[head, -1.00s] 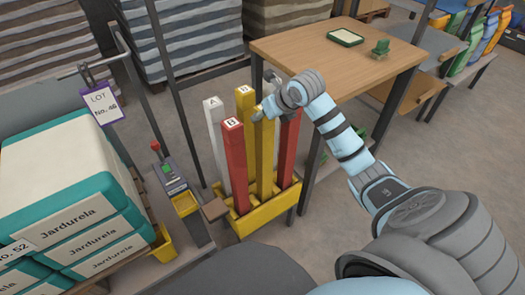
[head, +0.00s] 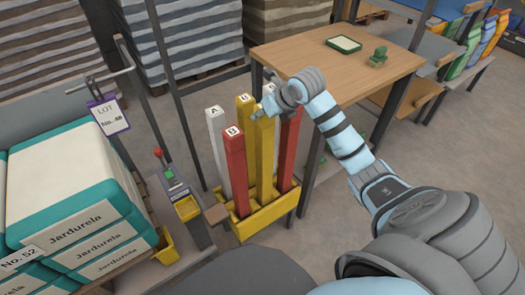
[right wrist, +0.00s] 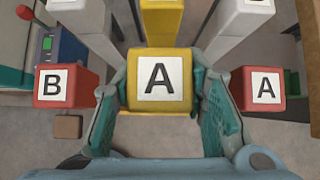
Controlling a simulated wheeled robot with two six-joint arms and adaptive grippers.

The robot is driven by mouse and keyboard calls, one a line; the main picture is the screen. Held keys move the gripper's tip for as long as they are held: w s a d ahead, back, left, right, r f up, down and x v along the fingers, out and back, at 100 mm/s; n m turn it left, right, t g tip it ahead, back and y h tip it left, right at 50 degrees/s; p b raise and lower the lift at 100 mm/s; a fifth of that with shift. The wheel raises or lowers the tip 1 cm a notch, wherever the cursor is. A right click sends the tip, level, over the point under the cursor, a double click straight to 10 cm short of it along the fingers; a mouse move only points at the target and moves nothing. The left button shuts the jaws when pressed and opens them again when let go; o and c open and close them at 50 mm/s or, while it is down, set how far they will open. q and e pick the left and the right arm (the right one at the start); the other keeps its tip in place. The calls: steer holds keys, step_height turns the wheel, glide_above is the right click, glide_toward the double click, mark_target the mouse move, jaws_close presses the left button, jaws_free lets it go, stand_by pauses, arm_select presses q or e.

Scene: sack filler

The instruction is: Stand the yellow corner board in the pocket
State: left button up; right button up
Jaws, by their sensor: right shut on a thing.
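My right gripper (head: 264,108) is shut on the upper end of a yellow corner board (head: 264,155), which is upright among the other boards. In the right wrist view its top (right wrist: 160,82) carries a letter A and sits between the two fingers (right wrist: 160,105). The yellow rack (head: 262,220) stands on the floor below. The board's foot is hidden, so I cannot tell whether it is inside a pocket. A second yellow board (head: 243,105) stands just behind it. My left gripper is out of view.
A red board marked B (head: 235,165) stands to the left, a red board (head: 288,150) to the right, and a white board marked A (head: 217,140) further left. A wooden table (head: 320,70) stands close behind. Stacked Jardurela sacks (head: 75,215) fill the left.

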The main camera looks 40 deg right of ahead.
step_height(320, 180, up, 15)
steer(key=p, duration=1.1)
steer(key=shift+p, duration=0.35)
steer(key=shift+f, duration=0.1)
